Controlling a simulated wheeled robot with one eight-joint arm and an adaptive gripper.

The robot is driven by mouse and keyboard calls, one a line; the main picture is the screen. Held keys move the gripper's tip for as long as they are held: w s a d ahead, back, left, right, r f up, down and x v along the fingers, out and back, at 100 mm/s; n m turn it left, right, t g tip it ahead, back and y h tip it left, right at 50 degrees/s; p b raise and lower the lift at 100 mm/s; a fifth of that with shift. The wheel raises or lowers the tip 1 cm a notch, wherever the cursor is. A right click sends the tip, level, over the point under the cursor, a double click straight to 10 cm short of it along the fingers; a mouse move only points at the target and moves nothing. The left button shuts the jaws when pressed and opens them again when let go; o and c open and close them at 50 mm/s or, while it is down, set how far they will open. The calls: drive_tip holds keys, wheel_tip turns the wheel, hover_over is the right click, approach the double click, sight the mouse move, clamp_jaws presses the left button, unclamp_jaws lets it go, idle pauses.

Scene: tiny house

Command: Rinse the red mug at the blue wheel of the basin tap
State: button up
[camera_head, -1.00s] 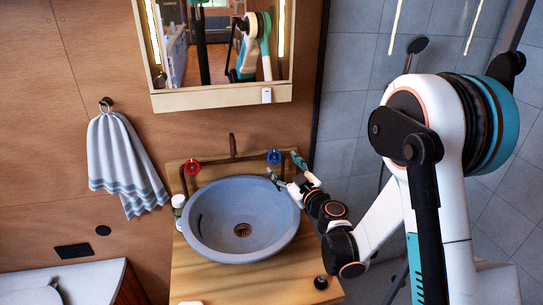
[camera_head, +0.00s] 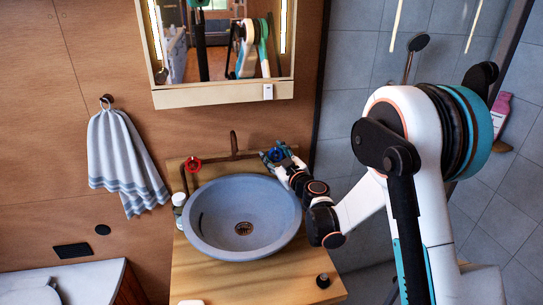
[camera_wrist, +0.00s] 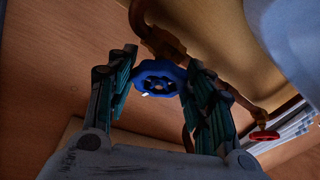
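The blue wheel (camera_head: 276,155) of the tap sits behind the basin's right rim. In the wrist view the blue wheel (camera_wrist: 158,76) lies between my two fingers. My gripper (camera_head: 274,160) is at the wheel, its fingers apart on either side; it also shows in the wrist view (camera_wrist: 160,72). I cannot tell whether the fingers touch the wheel. The blue-grey basin (camera_head: 206,247) stands on the wooden counter and looks empty. The tap's brown pipe (camera_head: 233,146) rises behind it. No red mug shows in either view.
A red wheel (camera_head: 193,164) is on the tap's left; it also shows in the wrist view (camera_wrist: 264,135). A small white bottle (camera_head: 179,205) stands left of the basin, a small dark bottle (camera_head: 323,281) at the counter's right front. A striped towel (camera_head: 122,160) hangs at left.

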drive_tip(key=c, duration=0.3)
drive_tip(key=n+g+y, duration=0.1)
drive_tip(key=n+g, duration=0.1)
drive_tip(key=n, duration=0.3)
drive_tip(key=shift+r, duration=0.1)
drive_tip(key=shift+n+g+y+p, duration=0.4)
drive_tip(key=shift+n+g+p, duration=0.45)
drive_tip(key=shift+n, duration=1.05)
drive_tip(key=shift+g, duration=0.25)
drive_tip(key=o, duration=1.1)
drive_tip(key=shift+c, duration=0.2)
